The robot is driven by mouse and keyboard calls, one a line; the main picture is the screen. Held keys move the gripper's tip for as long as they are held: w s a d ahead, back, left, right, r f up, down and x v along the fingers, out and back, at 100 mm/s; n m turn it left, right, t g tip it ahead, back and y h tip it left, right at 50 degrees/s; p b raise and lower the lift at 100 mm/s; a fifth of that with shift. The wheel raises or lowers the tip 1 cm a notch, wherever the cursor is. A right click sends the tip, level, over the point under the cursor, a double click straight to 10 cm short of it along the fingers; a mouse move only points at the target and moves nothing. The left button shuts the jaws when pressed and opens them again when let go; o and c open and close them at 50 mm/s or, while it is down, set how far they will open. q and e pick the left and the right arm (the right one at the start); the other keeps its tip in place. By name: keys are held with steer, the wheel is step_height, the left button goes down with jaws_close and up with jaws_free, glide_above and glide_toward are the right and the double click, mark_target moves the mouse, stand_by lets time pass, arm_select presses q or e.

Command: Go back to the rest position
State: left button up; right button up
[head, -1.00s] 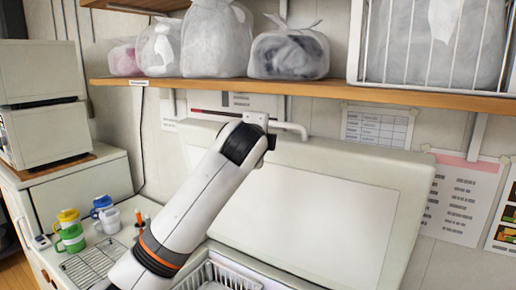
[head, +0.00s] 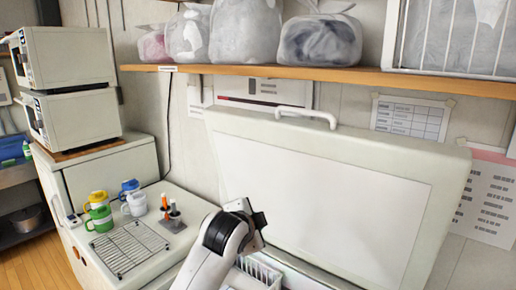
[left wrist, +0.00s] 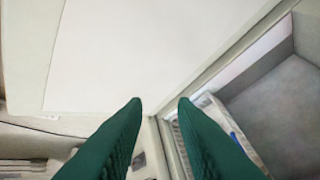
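My left arm comes up from the bottom edge of the head view, and its wrist end (head: 245,224) is in front of the raised white lid of a chest freezer (head: 325,190). The fingers cannot be made out in the head view. In the left wrist view, the two green fingers of my left gripper (left wrist: 160,101) are apart with nothing between them. The lid's inner panel (left wrist: 150,45) fills the upper part of that view, and the freezer's open inside (left wrist: 285,110) is at the right. My right gripper is in neither view.
A white wire basket (head: 262,272) is in the freezer opening, partly hidden by my arm. Left of it, a counter holds a wire rack (head: 128,248), colored mugs (head: 100,217) and orange-topped items (head: 170,208). Stacked microwaves (head: 75,115) stand farther left. A wooden shelf (head: 300,75) with bags hangs above.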

arm_select(q)
steer(key=s+a+f+n+g+y, duration=0.15)
steer(key=s+a+f+n, duration=0.3)
steer(key=s+f, duration=0.45)
steer(key=s+a+f+n+g, duration=0.25)
steer(key=s+a+f, duration=0.4)
steer(key=f, duration=0.45)
steer(key=s+a+f+n+g+y, duration=0.1)
steer(key=s+a+f+n, duration=0.15)
steer(key=s, duration=0.55)
steer(key=s+a+f+n+g, duration=0.2)
steer(key=s+a, duration=0.2)
steer(key=s, duration=0.4)
steer(key=s+a+f+n+g+y, duration=0.1)
steer(key=s+a+f+n, duration=0.15)
steer(key=s, duration=0.55)
step_height(320, 180, down, 29)
steer(key=g+b, duration=0.1)
steer(key=b, duration=0.3)
steer(key=s+a+f+m+g+b, duration=0.1)
steer(key=s+a+f+b, duration=0.2)
steer(key=s+f, duration=1.4)
step_height(320, 180, down, 3)
